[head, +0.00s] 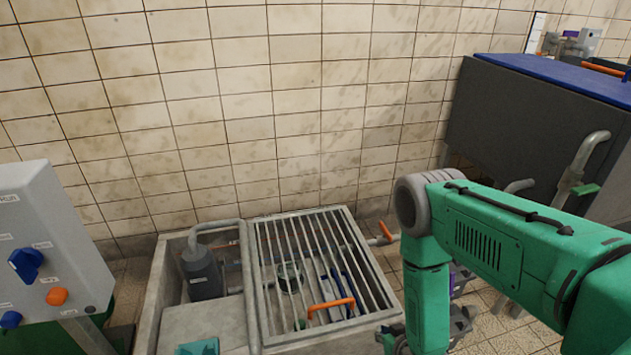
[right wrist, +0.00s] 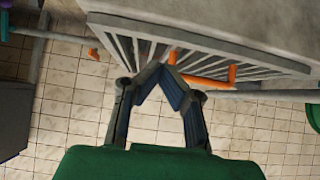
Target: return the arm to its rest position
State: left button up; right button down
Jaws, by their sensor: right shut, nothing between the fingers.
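My right arm (head: 480,240) is green and comes in from the right in the head view, bending down at a grey joint beside the grated pit. The right gripper shows in the right wrist view (right wrist: 163,76), its dark fingers meeting at the tips with nothing between them. It is in front of the slatted grate there; I cannot tell the exact gap. In the head view its fingers cannot be made out. My left gripper is not in view.
The metal grate (head: 293,248) with an orange handle (head: 331,306) covers part of the pit, beside a grey pump (head: 202,275). A control box (head: 45,240) stands left. A dark tank (head: 530,130) with a blue lid stands right. Tiled floor shows between.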

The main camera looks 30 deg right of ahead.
jog(key=s+a+r+n+g+y+p, duration=0.2)
jog(key=s+a+r+g+p, duration=0.25)
jog(key=a+r, duration=0.4)
jog(key=s+a+r+n+g+p, duration=0.1)
jog(key=s+a+r+g+p, duration=0.2)
jog(key=s+r, duration=0.8)
jog(key=shift+s+n+g, duration=0.3)
jog(key=shift+s+g, duration=0.55)
jog(key=shift+s, duration=0.25)
jog(key=shift+d, duration=0.1)
